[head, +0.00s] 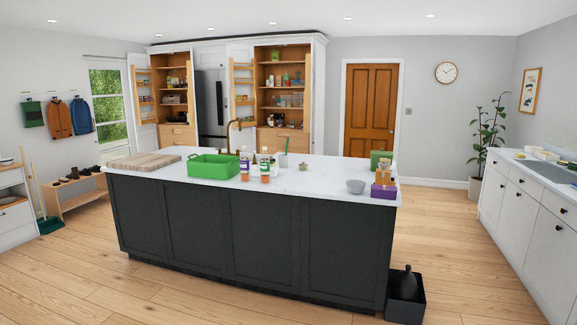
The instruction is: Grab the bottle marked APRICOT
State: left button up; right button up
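Several small bottles stand upright on the white top of the kitchen island (330,172). One bottle with a white cap and an orange lower part (244,170) stands just right of a green bin. A similar bottle (265,172) stands a little further right. Their labels are too small to read, so I cannot tell which one is marked APRICOT. The door racks of the open tall cupboards, the left rack (145,88) and the right rack (243,90), hold small items that I cannot make out. Neither of my grippers is in view.
The dark island fills the middle. A green bin (213,170), wooden board (144,161), grey bowl (356,187) and purple box (384,191) are on it. A black bin (404,305) stands at its right end. Wooden floor (460,250) is clear on the right.

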aim_at(264, 159)
jog(key=i+j+z, duration=0.2)
jog(key=i+j, duration=0.2)
jog(key=j, duration=0.2)
jog(key=i+j+z, duration=0.1)
jog(key=j, duration=0.25)
jog(key=i+j+z, duration=0.1)
jog(key=i+j, duration=0.2)
jog(key=i+j+z, duration=0.1)
jog(key=j, duration=0.3)
jog(key=i+j, duration=0.2)
jog(key=j, duration=0.15)
jog(key=i+j, duration=0.2)
jog(key=j, duration=0.2)
jog(key=i+j, duration=0.15)
jog(key=j, duration=0.2)
jog(key=i+j, duration=0.2)
jog(key=j, duration=0.2)
jog(key=i+j+z, duration=0.1)
jog(key=j, duration=0.25)
jog(key=i+j, duration=0.25)
jog(key=j, duration=0.15)
